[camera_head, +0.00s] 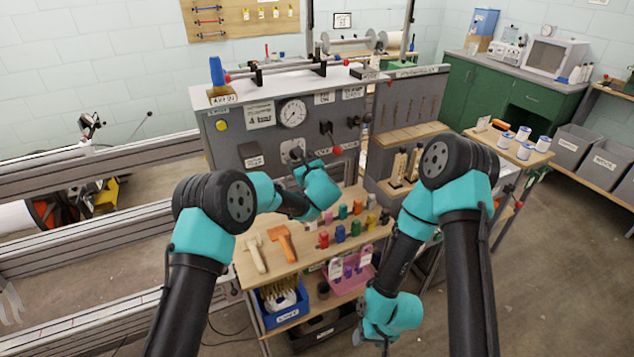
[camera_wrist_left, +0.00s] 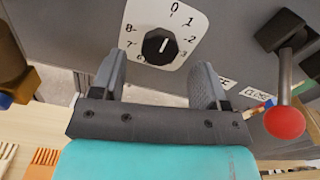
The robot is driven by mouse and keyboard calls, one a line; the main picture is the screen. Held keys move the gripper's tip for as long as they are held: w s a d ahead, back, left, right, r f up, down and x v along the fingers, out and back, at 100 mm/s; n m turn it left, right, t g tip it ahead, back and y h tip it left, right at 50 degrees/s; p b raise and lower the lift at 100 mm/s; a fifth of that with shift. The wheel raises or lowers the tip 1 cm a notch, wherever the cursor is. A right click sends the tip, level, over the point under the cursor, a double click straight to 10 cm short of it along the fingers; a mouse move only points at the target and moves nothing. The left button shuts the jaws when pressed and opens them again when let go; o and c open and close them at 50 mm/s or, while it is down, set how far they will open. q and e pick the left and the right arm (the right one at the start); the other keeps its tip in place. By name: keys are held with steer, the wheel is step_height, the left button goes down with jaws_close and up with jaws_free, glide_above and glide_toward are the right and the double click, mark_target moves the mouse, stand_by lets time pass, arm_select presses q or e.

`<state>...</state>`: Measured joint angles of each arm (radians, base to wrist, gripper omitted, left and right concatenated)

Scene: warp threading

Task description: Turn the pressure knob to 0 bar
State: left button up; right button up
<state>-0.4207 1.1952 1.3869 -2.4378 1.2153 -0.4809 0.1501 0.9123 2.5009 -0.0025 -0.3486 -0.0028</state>
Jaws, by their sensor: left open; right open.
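The pressure knob (camera_wrist_left: 158,46) is a black round knob on a white plate (camera_wrist_left: 183,18) numbered from 0 at the top. Its short white mark runs nearly upright, leaning slightly right; the exact reading is too small to tell. My left gripper (camera_wrist_left: 158,80) is open and empty, its two fingers below and to either side of the knob, apart from it. In the head view my left gripper (camera_head: 297,157) is in front of the grey panel and partly covers the plate (camera_head: 288,147). My right gripper (camera_head: 384,342) hangs low at the right of the bench, open and empty.
A lever with a red ball (camera_wrist_left: 285,122) stands right of the knob; it also shows in the head view (camera_head: 337,150). A round gauge (camera_head: 292,112) is above the knob.

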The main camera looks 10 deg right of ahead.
arm_select(q)
steer(key=v, duration=1.4)
steer(key=shift+s, duration=0.1)
